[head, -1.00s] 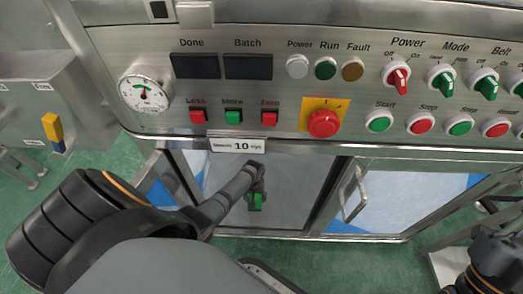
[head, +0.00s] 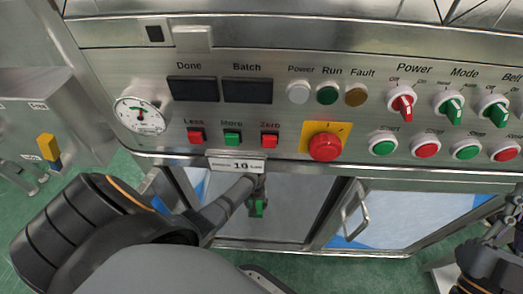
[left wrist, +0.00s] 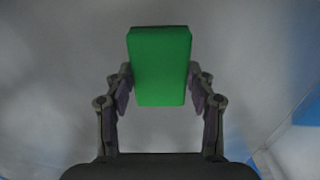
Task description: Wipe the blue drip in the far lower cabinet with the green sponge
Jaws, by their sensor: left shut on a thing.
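My left gripper (head: 258,200) is shut on the green sponge (head: 257,208). It holds the sponge in front of or inside the lower cabinet bay under the control panel; I cannot tell how deep. In the left wrist view the sponge (left wrist: 160,65) stands upright between the two fingers of the left gripper (left wrist: 160,85), with a blurred grey surface behind it. I cannot make out a distinct blue drip; blue patches (left wrist: 305,108) show at the right of that view. Part of my right arm shows at the lower right of the head view, its gripper (head: 510,225) cut by the edge.
The control panel (head: 290,110) with its buttons and knobs overhangs the lower bays. A framed door with a metal handle (head: 355,213) is right of the sponge, with blue and pale areas behind its pane. A grey cabinet (head: 50,125) stands at the left. The green floor (head: 90,165) shows there.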

